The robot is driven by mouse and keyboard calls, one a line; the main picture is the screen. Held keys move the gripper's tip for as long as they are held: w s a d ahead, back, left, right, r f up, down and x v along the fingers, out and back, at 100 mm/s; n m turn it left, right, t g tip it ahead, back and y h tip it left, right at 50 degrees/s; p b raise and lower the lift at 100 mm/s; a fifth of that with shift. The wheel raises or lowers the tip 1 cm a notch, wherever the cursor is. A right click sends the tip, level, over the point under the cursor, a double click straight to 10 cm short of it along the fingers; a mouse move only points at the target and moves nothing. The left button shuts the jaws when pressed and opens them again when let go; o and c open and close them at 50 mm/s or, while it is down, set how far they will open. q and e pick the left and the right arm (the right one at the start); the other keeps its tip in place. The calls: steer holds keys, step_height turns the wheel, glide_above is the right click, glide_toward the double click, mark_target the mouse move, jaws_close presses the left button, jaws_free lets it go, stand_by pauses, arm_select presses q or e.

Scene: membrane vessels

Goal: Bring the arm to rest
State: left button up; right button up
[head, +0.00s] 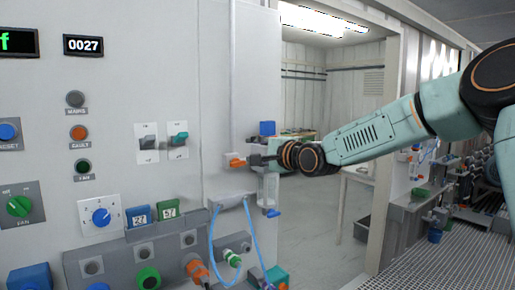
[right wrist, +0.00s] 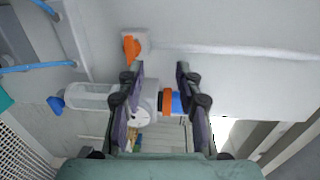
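My right arm (head: 365,140), pale green with dark joints, reaches in from the right in the head view. Its gripper (head: 258,160) is in front of the wall panel, close to an orange lever (head: 236,162). In the right wrist view the gripper (right wrist: 160,72) is open, with a clear gap between its fingers. A membrane vessel shows beyond the fingers, with a clear cylinder (right wrist: 90,97), an orange ring (right wrist: 167,101) and a blue end. I cannot tell whether a finger touches it. The orange lever (right wrist: 131,48) is near the left fingertip. My left gripper is not in view.
The wall panel (head: 205,90) carries several knobs, lamps and switches at left. An open doorway (head: 310,100) lies behind my arm. A grated floor (head: 450,265) and a row of equipment are at right.

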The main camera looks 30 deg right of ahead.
steer(key=s+a+f+n+g+b, duration=0.3)
steer(key=s+a+f+n, duration=0.15)
steer(key=f, duration=0.95)
steer(key=s+a+f+n+g+b, duration=0.2)
steer(key=s+a+f+n+b, duration=0.25)
steer(key=f, duration=1.05)
steer(key=s+a+f+n+g+b, duration=0.2)
steer(key=s+a+f+n+g, duration=0.25)
steer(key=f, duration=0.95)
arm_select(q)
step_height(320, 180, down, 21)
steer(key=b, duration=1.1)
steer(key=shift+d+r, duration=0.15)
arm_select(e)
steer(key=s+a+f+n+g, duration=0.2)
steer(key=s+f+g, duration=0.1)
steer(key=s+f, duration=1.2)
steer(key=s+a+f+n+g+h, duration=0.1)
steer(key=s+f+g, duration=0.3)
steer(key=s+f, duration=1.1)
steer(key=s+a, duration=0.1)
steer(key=s, duration=0.4)
steer(key=shift+n, duration=0.35)
